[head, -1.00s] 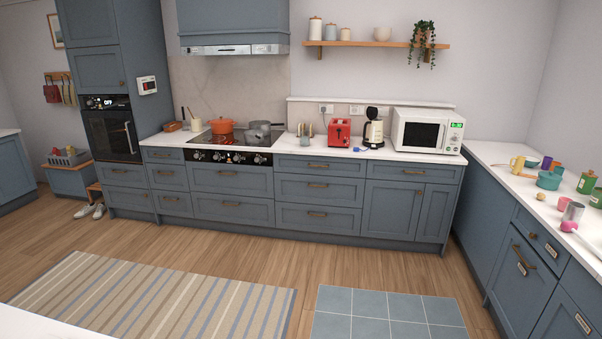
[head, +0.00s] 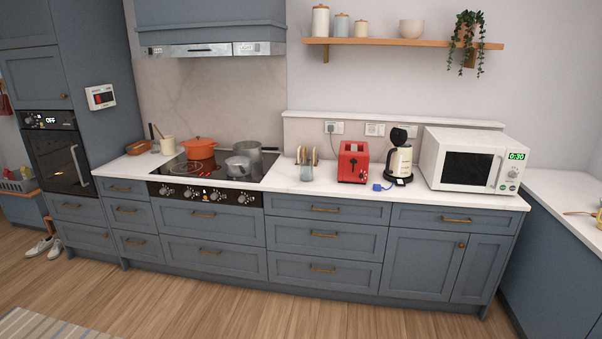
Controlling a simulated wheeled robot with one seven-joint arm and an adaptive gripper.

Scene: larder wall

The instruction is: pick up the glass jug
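No glass jug can be made out for certain in the head view. A small, pale, see-through vessel (head: 306,173) stands on the back counter between the hob and the red toaster, at a slatted wooden rack (head: 306,155). It is too small to tell whether it is a jug. A cream and black kettle or coffee maker (head: 400,160) stands right of the toaster. My gripper is not in view.
On the counter (head: 330,188) stand a red toaster (head: 353,161), a small blue item (head: 380,187) and a white microwave (head: 470,160). An orange pot (head: 200,148) and grey pans (head: 243,165) sit on the hob. The wooden floor (head: 220,300) ahead is clear.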

